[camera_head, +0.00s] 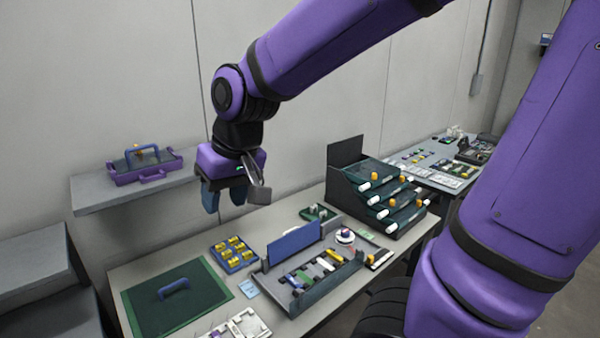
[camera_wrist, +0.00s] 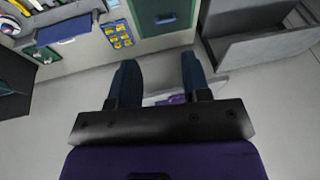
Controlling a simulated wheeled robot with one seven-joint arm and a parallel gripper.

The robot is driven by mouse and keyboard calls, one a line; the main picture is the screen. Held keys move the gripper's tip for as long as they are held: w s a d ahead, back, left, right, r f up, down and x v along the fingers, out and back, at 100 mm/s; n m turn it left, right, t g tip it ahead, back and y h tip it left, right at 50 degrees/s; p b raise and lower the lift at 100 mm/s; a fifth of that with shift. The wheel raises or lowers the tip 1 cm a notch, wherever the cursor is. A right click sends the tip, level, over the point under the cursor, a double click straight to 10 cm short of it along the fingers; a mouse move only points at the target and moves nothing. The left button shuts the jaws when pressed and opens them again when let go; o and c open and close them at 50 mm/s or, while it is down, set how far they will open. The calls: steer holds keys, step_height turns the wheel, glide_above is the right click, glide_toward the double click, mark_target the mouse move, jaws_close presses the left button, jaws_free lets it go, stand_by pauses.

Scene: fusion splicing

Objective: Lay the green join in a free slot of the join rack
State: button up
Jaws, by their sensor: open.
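My gripper (camera_head: 224,200) hangs high above the back left of the table, with its blue fingers apart and nothing between them. The fingers (camera_wrist: 160,75) also show empty in the wrist view. A long grey tray (camera_head: 298,303) with an upright blue panel holds a row of small green, white, dark and yellow pieces. A green piece (camera_head: 304,277) lies in that row, too small to tell whether it is the green join. A blue rack (camera_head: 236,267) with several yellow pieces stands left of the tray. I cannot tell which holder is the join rack.
A green mat (camera_head: 205,300) with a blue handle lies at the table's left. A dark tiered drawer unit (camera_head: 350,190) stands behind the tray on the right. A purple toolbox (camera_head: 145,172) sits on a wall shelf (camera_head: 100,200). A white fixture (camera_head: 245,327) is at the front edge.

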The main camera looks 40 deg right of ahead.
steer(key=s+d+r+t, duration=0.1)
steer(key=s+d+r, duration=0.2)
steer(key=s, duration=0.2)
steer(key=s+d+r+t+h, duration=0.1)
steer(key=s+d+r, duration=0.1)
steer(key=s, duration=0.4)
steer(key=shift+s+d+r+h, duration=0.15)
steer(key=shift+d+r+h, duration=0.2)
steer(key=shift+d, duration=0.5)
